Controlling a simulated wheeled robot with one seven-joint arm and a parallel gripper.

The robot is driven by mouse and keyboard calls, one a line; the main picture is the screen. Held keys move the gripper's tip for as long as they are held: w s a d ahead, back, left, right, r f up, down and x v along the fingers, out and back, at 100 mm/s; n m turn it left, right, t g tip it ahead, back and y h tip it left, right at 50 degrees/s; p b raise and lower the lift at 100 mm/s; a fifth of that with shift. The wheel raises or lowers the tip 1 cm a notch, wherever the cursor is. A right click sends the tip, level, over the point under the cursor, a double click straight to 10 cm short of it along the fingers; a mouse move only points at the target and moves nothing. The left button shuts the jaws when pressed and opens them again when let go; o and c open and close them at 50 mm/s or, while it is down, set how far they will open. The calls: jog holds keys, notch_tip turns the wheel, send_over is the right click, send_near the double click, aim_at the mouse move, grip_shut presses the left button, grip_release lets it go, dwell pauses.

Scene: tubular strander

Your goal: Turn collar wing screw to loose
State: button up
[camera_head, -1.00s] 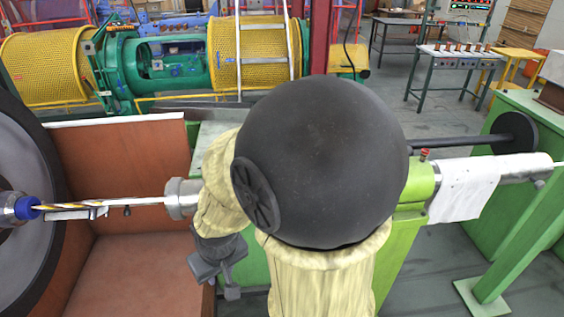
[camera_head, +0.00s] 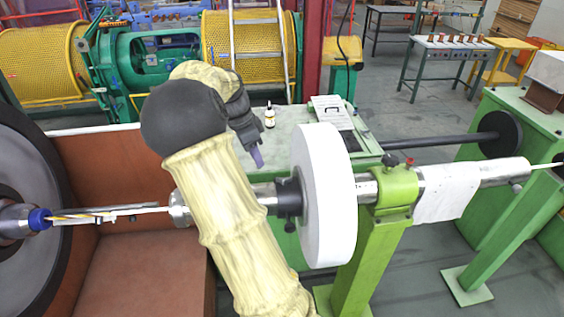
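My gripper (camera_head: 256,158) hangs pointing down over the green bench, up and left of the large white disc (camera_head: 323,195). Its fingers are small and close together in this view; I cannot tell whether they are open or shut. A dark collar (camera_head: 285,193) sits on the metal shaft against the left face of the disc. A small dark piece (camera_head: 290,225) sticks down below the collar and may be its wing screw, but its shape is too small to be sure. The gripper is above and left of the collar, apart from it.
My sleeved arm covers part of the shaft left of the collar. A green bracket (camera_head: 397,190) with a black knob (camera_head: 390,160) and a red knob (camera_head: 409,161) supports the shaft. A small bottle (camera_head: 270,116) stands on the green bench (camera_head: 290,135). A red-brown guard (camera_head: 110,170) lies left.

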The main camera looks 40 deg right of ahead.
aim_at(284, 179)
notch_tip(284, 179, up, 6)
jog(key=w+d+m+g+h+p, duration=0.1)
jog(key=w+d+m, duration=0.1)
jog(key=m, duration=0.2)
jog(key=shift+d, duration=0.2)
jog(key=p+x, duration=0.5)
jog(key=x, duration=1.2)
jog(key=shift+w+d+f, duration=0.1)
jog(key=shift+d, duration=0.1)
grip_shut()
